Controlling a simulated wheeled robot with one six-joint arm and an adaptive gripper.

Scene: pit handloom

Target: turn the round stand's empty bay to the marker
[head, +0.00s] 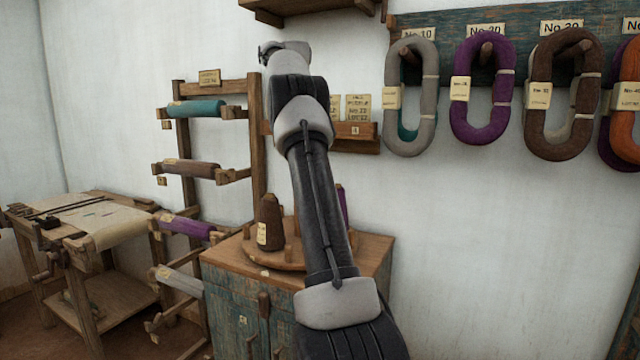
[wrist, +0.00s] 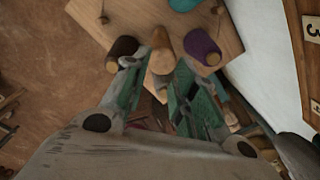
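The round wooden stand (head: 262,262) sits on top of a cabinet, partly hidden behind my arm. A brown cone (head: 270,222) with a paper tag stands at its left, and a purple cone (head: 343,204) shows as a sliver beyond my arm. In the wrist view, my gripper (wrist: 163,72) is open, its two green fingers apart. A bare wooden post (wrist: 163,48) lies between and just beyond the fingertips; I cannot tell whether they touch it. A brown cone (wrist: 122,50), a purple cone (wrist: 203,48) and a teal cone (wrist: 183,4) surround it. I cannot identify the marker or empty bay for certain.
The blue-green cabinet (head: 240,310) stands against the white wall. A rack with thread rollers (head: 190,170) is left of it, and a low wooden table (head: 100,225) further left. Yarn hanks (head: 484,90) hang on the wall at right. A small label shelf (head: 357,138) is behind my arm.

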